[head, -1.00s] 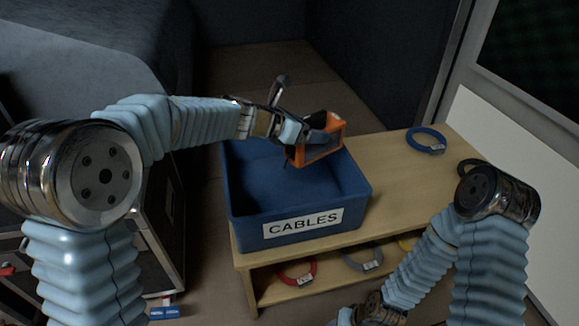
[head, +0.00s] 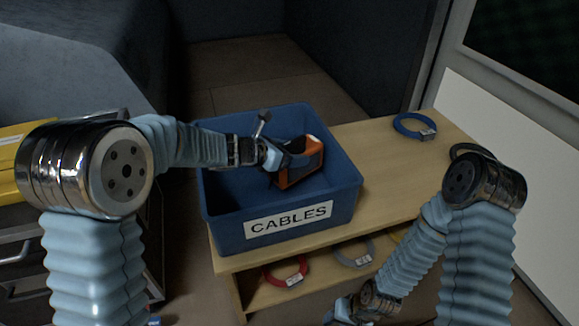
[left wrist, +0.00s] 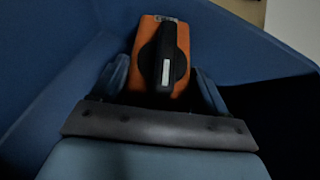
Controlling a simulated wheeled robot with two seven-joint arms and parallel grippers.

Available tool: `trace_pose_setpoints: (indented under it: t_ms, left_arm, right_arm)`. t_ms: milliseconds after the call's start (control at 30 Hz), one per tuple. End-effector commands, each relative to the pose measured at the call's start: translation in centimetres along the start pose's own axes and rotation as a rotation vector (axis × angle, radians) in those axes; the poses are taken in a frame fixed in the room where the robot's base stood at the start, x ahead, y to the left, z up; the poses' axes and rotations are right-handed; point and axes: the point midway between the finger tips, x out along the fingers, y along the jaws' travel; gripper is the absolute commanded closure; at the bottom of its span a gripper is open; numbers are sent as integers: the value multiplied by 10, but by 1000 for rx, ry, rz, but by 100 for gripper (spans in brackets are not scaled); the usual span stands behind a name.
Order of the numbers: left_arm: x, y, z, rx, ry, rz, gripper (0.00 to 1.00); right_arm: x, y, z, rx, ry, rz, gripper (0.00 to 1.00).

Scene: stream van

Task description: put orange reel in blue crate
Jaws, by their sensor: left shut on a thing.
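The orange reel (head: 299,174), an orange frame with dark sides, is in the jaws of my left gripper (head: 285,162). In the head view the reel is inside the outline of the blue crate (head: 226,228), near its right side. The crate stands on the wooden bench and bears a CABLES label. In the left wrist view the reel (left wrist: 162,60) shows a black handle and sits between the two fingers (left wrist: 160,88), with blue crate walls around it. I cannot tell whether the reel touches the crate floor. My right gripper (head: 345,308) is low at the bottom edge, and its fingers are unclear.
The wooden bench (head: 376,165) has a blue cable coil (head: 414,126) on top and a black coil (head: 470,151) near the right arm. A red coil (head: 286,271) and a grey coil (head: 353,251) lie on the lower shelf. A yellow case (head: 12,150) is at the left.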

Motion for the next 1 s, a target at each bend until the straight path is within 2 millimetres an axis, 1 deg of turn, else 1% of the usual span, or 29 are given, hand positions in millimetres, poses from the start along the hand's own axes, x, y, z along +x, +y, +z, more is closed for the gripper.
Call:
trace_pose_setpoints:
  t_ms: [33,100,200,500,533,600,667,700,900,1000]
  left_arm:
    - [6,0,-12,-3,2,0,79]
    - [12,0,-21,-2,2,-1,79]
    - [16,0,-29,0,0,0,79]
    - [16,0,-30,1,-1,0,79]
    - [16,0,-30,0,1,0,21]
    - [16,0,-30,0,1,0,10]
    - [16,0,-30,0,1,0,1]
    - [16,0,-30,0,1,0,0]
    - [16,0,-29,0,1,0,0]
    - [9,0,-29,-1,0,1,0]
  right_arm:
    - [6,3,0,2,1,1,56]
    - [9,4,0,1,-1,0,56]
    - [11,4,0,1,-2,-1,56]
    - [11,4,1,1,-2,-1,56]
    - [10,3,1,1,-2,-1,56]
    - [10,3,1,1,-2,-1,56]
    - [10,3,1,1,-2,-1,56]
    - [10,3,1,1,-2,-1,56]
    - [10,3,1,1,-2,-1,56]
    - [10,3,1,1,-2,-1,56]
